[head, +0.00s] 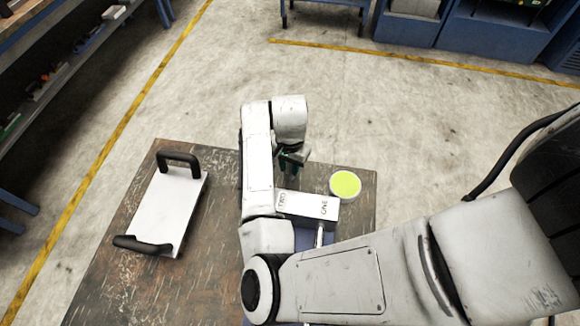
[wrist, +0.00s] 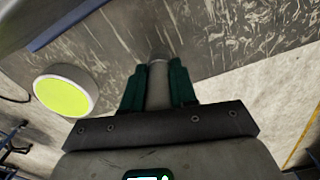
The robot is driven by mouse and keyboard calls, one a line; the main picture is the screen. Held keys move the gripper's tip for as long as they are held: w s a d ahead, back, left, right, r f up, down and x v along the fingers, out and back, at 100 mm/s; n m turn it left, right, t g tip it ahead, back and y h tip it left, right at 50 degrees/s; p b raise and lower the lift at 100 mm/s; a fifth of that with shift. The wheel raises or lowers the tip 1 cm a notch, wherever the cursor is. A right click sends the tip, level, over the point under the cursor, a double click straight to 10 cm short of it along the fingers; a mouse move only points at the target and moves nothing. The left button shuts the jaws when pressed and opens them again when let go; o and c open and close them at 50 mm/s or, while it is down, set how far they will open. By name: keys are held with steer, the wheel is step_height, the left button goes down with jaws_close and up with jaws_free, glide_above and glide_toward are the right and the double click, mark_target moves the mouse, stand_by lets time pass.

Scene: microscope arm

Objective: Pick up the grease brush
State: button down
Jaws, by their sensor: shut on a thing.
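My gripper (head: 291,158) is above the far edge of the brown table, partly hidden by my arm in the head view. In the wrist view its two green fingers (wrist: 158,88) are shut on a grey, rounded, handle-like piece, which I take to be the grease brush (wrist: 158,84). It lies between the fingers and its end shows just past the fingertips. No bristles can be made out. In the head view the brush cannot be told apart from the gripper.
The scratched table (head: 110,290) holds a white tray (head: 165,215) with two black handles at left. A round white tub with yellow-green contents (head: 345,183) stands at right, near a white block marked TWO and ONE (head: 308,206). Open floor lies beyond the table.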

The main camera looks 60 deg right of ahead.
steer(key=shift+r, duration=0.1)
steer(key=shift+r, duration=0.6)
steer(key=s+a+r+b, duration=0.1)
steer(key=s+a+r, duration=0.1)
steer(key=s+r, duration=0.9)
steer(key=s, duration=0.2)
steer(key=shift+s+a+r+b, duration=0.15)
steer(key=shift+s+r+b, duration=0.2)
steer(key=shift+s+b, duration=0.05)
stand_by(1.0)
